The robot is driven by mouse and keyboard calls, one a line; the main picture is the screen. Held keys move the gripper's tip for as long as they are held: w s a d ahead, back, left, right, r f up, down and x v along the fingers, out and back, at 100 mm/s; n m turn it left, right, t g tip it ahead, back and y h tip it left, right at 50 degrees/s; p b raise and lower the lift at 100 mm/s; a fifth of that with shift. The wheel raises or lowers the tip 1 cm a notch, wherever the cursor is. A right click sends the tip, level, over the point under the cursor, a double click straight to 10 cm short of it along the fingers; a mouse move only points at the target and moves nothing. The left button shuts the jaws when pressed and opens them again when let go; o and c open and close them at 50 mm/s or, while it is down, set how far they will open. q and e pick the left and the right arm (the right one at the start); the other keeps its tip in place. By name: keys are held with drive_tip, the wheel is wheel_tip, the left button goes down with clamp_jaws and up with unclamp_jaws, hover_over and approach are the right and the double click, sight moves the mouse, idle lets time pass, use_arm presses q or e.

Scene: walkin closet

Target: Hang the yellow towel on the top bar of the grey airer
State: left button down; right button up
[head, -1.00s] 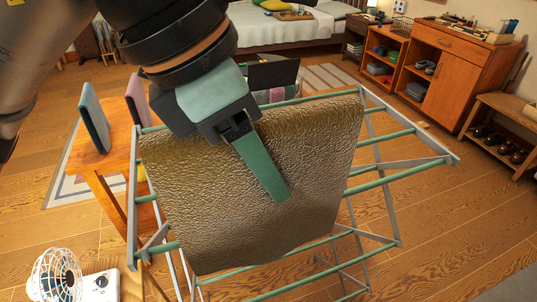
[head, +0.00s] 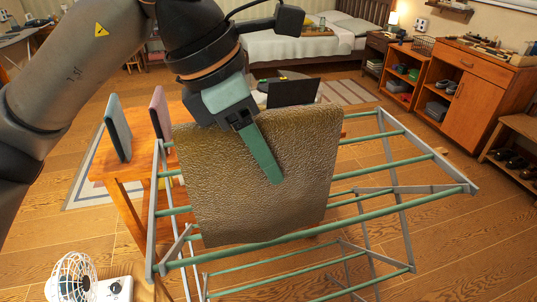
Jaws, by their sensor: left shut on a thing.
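The yellow towel (head: 228,190), brownish gold and textured, hangs as a broad sheet over the middle of the grey airer (head: 408,238). My left gripper (head: 274,176) is shut on the towel near its upper middle. One green finger lies across the front face; the other finger is hidden. The airer has grey side frames and green bars. Its bars show on both sides of the towel, and the near top bar (head: 400,209) runs close to the towel's lower edge. Whether the towel touches or rests on any bar I cannot tell. My right gripper is out of view.
A wooden table with upright boards (head: 118,128) stands behind left. A white fan (head: 70,278) is at the lower left. A bed (head: 330,45) and wooden cabinets (head: 475,85) stand at the back. A shoe bench (head: 518,135) is at right. Floor right of the airer is clear.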

use_arm(q)
drive_tip(key=b, duration=0.5)
hover_over(262, 243)
drive_tip(key=shift+f, duration=3)
drive_tip(key=f+b, duration=0.4)
drive_tip(key=f, duration=0.1)
drive_tip(key=shift+w+d+f, duration=0.15)
drive_tip(key=shift+d, duration=0.2)
wheel_tip(262, 243, down, 3)
drive_tip(key=b, duration=0.3)
drive_tip(key=shift+f, duration=0.2)
wheel_tip(262, 243, down, 5)
drive_tip(key=b, duration=0.4)
drive_tip(key=shift+f+b, duration=0.15)
drive_tip(key=shift+b, duration=0.25)
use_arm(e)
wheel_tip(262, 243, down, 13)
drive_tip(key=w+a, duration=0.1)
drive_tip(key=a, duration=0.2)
use_arm(q)
drive_tip(key=shift+f, duration=0.15)
drive_tip(key=shift+f+b, duration=0.7)
drive_tip(key=shift+b, duration=0.05)
drive_tip(key=shift+f+b, duration=0.5)
drive_tip(key=shift+f, duration=0.05)
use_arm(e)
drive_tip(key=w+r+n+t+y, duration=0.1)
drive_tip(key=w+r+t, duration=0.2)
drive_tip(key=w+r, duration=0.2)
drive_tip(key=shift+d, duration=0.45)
